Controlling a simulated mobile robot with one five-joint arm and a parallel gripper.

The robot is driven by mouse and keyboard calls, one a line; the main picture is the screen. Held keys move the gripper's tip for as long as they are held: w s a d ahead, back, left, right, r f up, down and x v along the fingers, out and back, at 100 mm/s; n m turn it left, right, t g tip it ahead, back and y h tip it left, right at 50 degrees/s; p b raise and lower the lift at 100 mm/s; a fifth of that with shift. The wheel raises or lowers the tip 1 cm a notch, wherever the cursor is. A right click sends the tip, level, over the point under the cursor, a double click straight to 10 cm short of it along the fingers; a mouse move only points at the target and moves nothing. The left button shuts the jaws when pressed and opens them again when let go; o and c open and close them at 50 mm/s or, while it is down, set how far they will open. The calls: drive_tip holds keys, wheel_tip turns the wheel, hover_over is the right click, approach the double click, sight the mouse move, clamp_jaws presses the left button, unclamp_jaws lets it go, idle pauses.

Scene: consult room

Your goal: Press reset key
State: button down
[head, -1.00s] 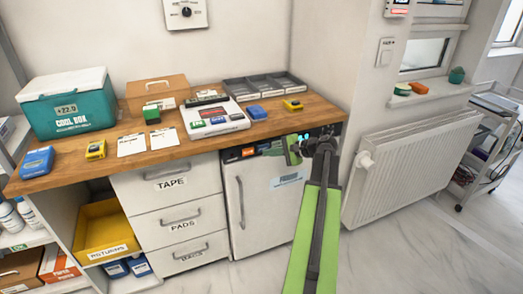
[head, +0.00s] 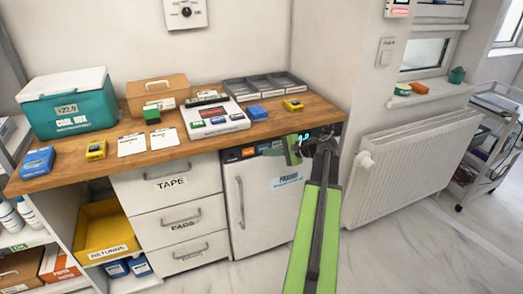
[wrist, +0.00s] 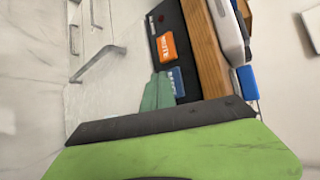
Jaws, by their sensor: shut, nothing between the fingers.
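The small white fridge (head: 262,205) under the right end of the counter has a dark control panel along its top. The panel carries an orange key (head: 248,152) and a blue key beside it. In the wrist view the orange key (wrist: 167,46) and blue key (wrist: 178,82) show clearly; their lettering is too small to read surely, so I cannot tell which is reset. My gripper (head: 291,151) is shut and empty in front of the panel's right part. In the wrist view its green fingertips (wrist: 158,88) appear near the blue key; contact cannot be told.
The wooden counter (head: 190,148) edge lies just above the panel. On it are a white device (head: 228,124), a yellow item (head: 293,105) and a teal cool box (head: 50,110). A radiator (head: 410,165) stands to the right. Floor in front of the fridge is clear.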

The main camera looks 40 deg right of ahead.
drive_tip(key=shift+w, duration=0.1)
drive_tip(key=shift+w+d, duration=0.15)
drive_tip(key=shift+w+d, duration=0.2)
drive_tip(key=shift+w, duration=0.3)
idle(0.8)
drive_tip(key=shift+s+a, duration=0.35)
drive_tip(key=shift+s, duration=0.55)
drive_tip(key=s, duration=0.1)
drive_tip(key=s+a, duration=0.1)
drive_tip(key=s, duration=0.1)
drive_tip(key=s+a, duration=0.1)
drive_tip(key=shift+s, duration=0.3)
idle(0.6)
